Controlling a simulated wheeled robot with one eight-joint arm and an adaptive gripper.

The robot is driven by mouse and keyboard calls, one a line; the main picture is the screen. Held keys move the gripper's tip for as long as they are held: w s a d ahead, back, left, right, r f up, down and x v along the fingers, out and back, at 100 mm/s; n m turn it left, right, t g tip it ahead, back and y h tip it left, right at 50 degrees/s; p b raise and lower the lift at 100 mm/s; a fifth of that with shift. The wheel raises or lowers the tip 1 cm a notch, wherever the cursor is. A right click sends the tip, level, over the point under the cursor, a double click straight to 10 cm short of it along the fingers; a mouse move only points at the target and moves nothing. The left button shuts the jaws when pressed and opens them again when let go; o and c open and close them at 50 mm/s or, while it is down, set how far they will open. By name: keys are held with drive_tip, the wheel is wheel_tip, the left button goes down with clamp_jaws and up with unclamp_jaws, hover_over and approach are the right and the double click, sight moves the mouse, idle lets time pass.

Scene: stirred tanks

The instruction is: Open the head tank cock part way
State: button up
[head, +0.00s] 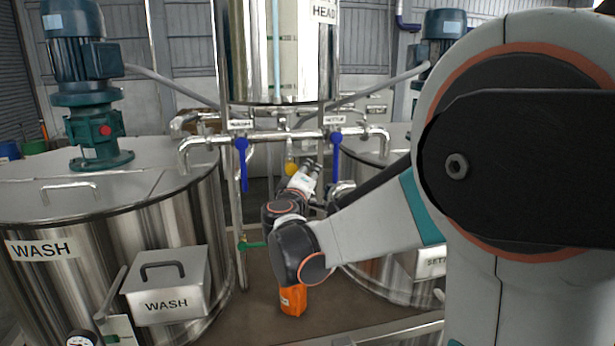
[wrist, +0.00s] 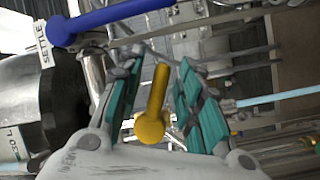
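The head tank (head: 285,50), a shiny upright cylinder labelled HEAD, stands at the top centre of the head view. A yellow cock lever (head: 291,169) shows below it, close to my gripper (head: 308,178). In the wrist view the yellow lever (wrist: 152,108) lies between the two teal-padded fingers of my gripper (wrist: 158,70), with its rounded end toward the camera. The fingers are open, with gaps visible on both sides of the lever. The valve body behind the lever is hard to make out.
Blue levers hang at the WASH outlet (head: 242,160) and SETTLE outlet (head: 336,156); the SETTLE one also crosses the wrist view (wrist: 105,18). A green lever (head: 251,245) sits lower down. The wash tank (head: 110,230) stands left. An orange object (head: 293,301) shows below my arm.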

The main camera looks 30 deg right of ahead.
drive_tip(key=shift+a, duration=0.1)
drive_tip(key=v, duration=1.2)
